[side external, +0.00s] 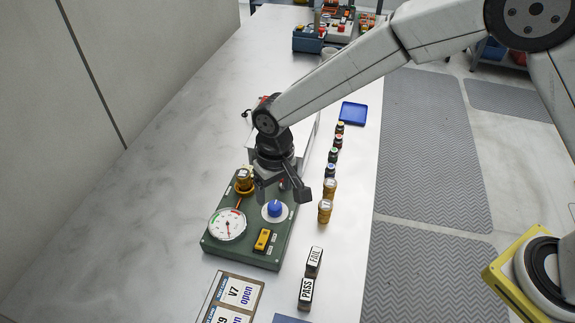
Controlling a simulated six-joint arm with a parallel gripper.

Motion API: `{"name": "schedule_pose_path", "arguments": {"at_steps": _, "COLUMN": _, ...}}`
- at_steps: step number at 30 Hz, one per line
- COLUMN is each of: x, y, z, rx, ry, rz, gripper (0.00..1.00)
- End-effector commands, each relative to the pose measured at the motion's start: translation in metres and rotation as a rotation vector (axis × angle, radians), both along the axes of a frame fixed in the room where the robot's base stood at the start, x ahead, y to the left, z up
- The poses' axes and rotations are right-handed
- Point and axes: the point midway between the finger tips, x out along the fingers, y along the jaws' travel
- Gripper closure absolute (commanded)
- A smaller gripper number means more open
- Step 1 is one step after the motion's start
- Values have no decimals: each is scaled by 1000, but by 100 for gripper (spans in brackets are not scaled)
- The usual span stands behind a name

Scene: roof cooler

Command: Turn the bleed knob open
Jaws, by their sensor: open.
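A blue knob (274,208) sits on a round white dial on the green panel (219,252). The panel lies on the bench and also bears a round white gauge (227,225) with a needle, a yellow rocker switch (263,240) and a brass-coloured fitting (244,181). My gripper (283,198) points down over the panel, its fingers spread. In the picture it is just above the blue knob, and I cannot tell how high above. It holds nothing that I can see. A card tray (230,296) at the bottom carries cards reading "V7 open".
Several small bottles (334,155) stand in a row right of the panel. PASS (305,292) and FAIL (313,262) stamps stand nearer. A blue tray (353,113) lies behind the bottles. The left of the bench (130,225) is clear.

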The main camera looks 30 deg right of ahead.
Motion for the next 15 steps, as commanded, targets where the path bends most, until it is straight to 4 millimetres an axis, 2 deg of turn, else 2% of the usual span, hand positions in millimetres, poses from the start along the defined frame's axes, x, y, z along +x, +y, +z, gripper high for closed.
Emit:
{"name": "schedule_pose_path", "arguments": {"at_steps": 6, "x": 0, "y": -1, "z": 25, "rx": 0, "ry": -1, "rz": -1, "gripper": 19}}
{"name": "schedule_pose_path", "arguments": {"at_steps": 15, "x": 0, "y": -2, "z": 32, "rx": -1, "ry": 1, "rz": -1, "gripper": 19}}
